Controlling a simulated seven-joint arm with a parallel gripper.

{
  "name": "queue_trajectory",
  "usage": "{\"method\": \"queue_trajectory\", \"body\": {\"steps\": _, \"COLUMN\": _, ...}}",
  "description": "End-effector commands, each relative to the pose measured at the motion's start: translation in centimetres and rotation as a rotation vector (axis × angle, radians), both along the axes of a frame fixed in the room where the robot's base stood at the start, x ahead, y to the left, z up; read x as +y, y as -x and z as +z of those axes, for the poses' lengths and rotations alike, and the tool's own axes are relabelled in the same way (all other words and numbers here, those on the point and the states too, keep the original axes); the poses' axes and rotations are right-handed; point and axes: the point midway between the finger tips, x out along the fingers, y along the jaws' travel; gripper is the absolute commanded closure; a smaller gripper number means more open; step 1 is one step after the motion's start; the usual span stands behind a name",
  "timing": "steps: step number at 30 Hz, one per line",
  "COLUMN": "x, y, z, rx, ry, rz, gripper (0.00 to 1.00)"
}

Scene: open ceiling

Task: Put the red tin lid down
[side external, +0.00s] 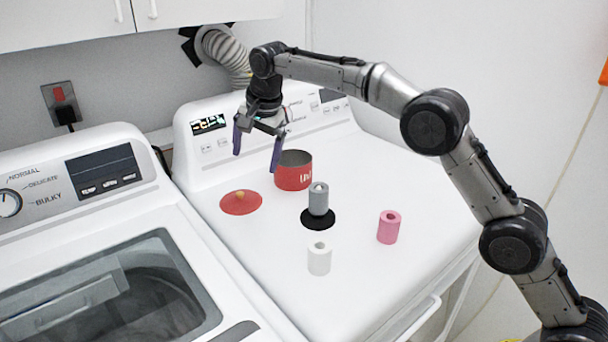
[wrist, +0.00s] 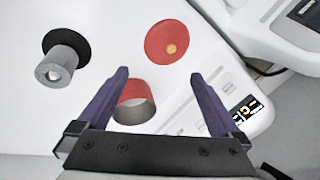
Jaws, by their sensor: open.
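The red tin lid (side external: 241,202), a flat red disc with a small tan knob, lies on the white machine top at the left in the side view. In the wrist view the lid (wrist: 170,42) lies beyond the fingertips. The red tin (side external: 293,170) stands open-topped behind and to the right of the lid; in the wrist view the tin (wrist: 134,104) shows between my fingers, partly hidden by the left one. My gripper (side external: 256,161) is open and empty, above the machine top near the lid and tin. It also shows in the wrist view (wrist: 160,75).
A grey cylinder (side external: 318,198) stands on a black disc (side external: 318,224). A white roll (side external: 319,258) and a pink roll (side external: 388,227) stand in front and to the right. A control panel (side external: 208,124) rises behind. The front left of the top is clear.

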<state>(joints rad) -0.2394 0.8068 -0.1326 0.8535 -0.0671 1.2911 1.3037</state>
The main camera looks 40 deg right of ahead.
Motion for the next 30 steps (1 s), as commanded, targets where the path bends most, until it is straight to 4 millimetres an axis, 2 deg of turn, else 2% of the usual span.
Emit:
{"method": "queue_trajectory", "body": {"steps": 8, "x": -0.3, "y": 0.4, "z": 0.6, "rx": -0.004, "ry": 0.002, "rz": 0.01, "gripper": 0.0}}
{"method": "queue_trajectory", "body": {"steps": 11, "x": -1.2, "y": 1.8, "z": 2.2, "rx": -0.014, "ry": 0.015, "rz": 0.05, "gripper": 0.0}}
{"method": "queue_trajectory", "body": {"steps": 13, "x": -2.3, "y": 3.5, "z": 3.7, "rx": -0.023, "ry": 0.031, "rz": 0.096, "gripper": 0.0}}
{"method": "queue_trajectory", "body": {"steps": 17, "x": -4.6, "y": 8.1, "z": 6.6, "rx": -0.041, "ry": 0.071, "rz": 0.211, "gripper": 0.0}}
{"method": "queue_trajectory", "body": {"steps": 21, "x": -7.0, "y": 13.8, "z": 8.6, "rx": -0.064, "ry": 0.119, "rz": 0.337, "gripper": 0.0}}
{"method": "queue_trajectory", "body": {"steps": 26, "x": -9.3, "y": 20.9, "z": 9.3, "rx": -0.086, "ry": 0.18, "rz": 0.477, "gripper": 0.0}}
{"method": "queue_trajectory", "body": {"steps": 30, "x": -11.0, "y": 27.3, "z": 8.5, "rx": -0.108, "ry": 0.237, "rz": 0.599, "gripper": 0.0}}
